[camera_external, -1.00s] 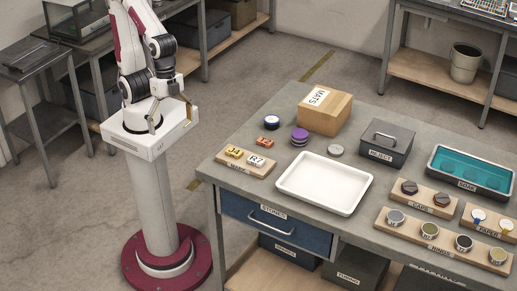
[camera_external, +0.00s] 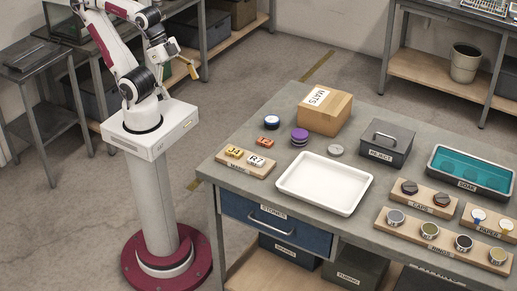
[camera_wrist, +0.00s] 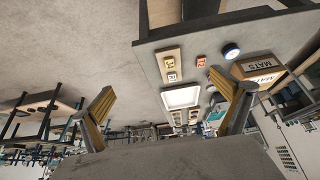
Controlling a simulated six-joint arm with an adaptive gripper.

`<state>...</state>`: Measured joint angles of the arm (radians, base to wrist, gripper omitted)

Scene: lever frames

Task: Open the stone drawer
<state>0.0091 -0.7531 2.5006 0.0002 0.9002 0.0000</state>
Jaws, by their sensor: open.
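The stone drawer (camera_external: 300,233) is a blue drawer front under the near left part of the workbench, with a label reading STONES. Its silver bar handle (camera_external: 267,223) is on the front, and the drawer looks shut. My gripper (camera_external: 193,70) is up beside my arm, left of the bench and well apart from the drawer. In the wrist view my gripper (camera_wrist: 168,100) shows its two yellow-padded fingers spread wide, with nothing between them. The drawer cannot be made out in the wrist view.
On the bench (camera_external: 235,182) stand a white tray (camera_external: 325,184), a MATS box (camera_external: 325,110), a grey REJECT box (camera_external: 386,145), a teal SOAK tray (camera_external: 470,172) and several small labelled pieces. Dark bins sit on the shelf below the drawer. Floor between my base and the bench is clear.

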